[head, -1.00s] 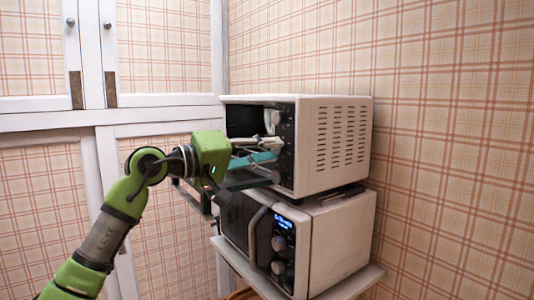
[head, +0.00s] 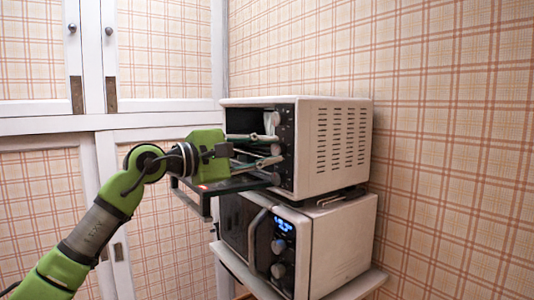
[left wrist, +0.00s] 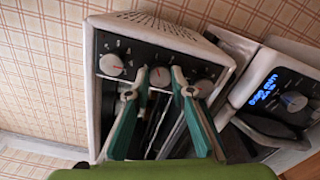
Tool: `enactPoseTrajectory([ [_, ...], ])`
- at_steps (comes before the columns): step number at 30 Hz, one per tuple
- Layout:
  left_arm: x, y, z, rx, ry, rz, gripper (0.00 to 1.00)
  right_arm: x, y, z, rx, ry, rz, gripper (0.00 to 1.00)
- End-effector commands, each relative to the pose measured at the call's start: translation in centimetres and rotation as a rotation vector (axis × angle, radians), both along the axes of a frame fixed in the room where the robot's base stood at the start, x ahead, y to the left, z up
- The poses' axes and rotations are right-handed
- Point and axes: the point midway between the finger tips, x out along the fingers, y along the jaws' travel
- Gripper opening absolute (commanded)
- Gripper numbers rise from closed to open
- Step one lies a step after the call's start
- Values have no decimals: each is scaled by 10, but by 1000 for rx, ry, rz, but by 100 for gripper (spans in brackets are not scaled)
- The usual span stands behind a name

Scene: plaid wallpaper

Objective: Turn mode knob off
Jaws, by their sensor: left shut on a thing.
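The white toaster oven (head: 335,150) has a dark front panel with three round knobs in a column. In the left wrist view they show as the knob at left (left wrist: 111,64), the middle knob (left wrist: 160,77) and the knob at right (left wrist: 204,88). My left gripper (head: 275,150) reaches in from the left, in front of the panel. In the left wrist view its fingertips (left wrist: 161,78) lie on both sides of the middle knob and are shut on it. I cannot read which knob sets the mode. My right gripper is not in view.
The oven's door (head: 230,185) hangs open below my left gripper. The oven stands on a microwave (head: 340,240) with a lit blue display, on a small shelf (head: 350,290). White cabinets (head: 160,120) stand behind, and a plaid wall is close at the right.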

Motion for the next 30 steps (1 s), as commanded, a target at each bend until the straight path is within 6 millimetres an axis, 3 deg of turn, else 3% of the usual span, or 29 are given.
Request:
enactPoseTrajectory([
  [30, 1, 1, 1, -522, 721, 0, 0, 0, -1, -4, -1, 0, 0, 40],
])
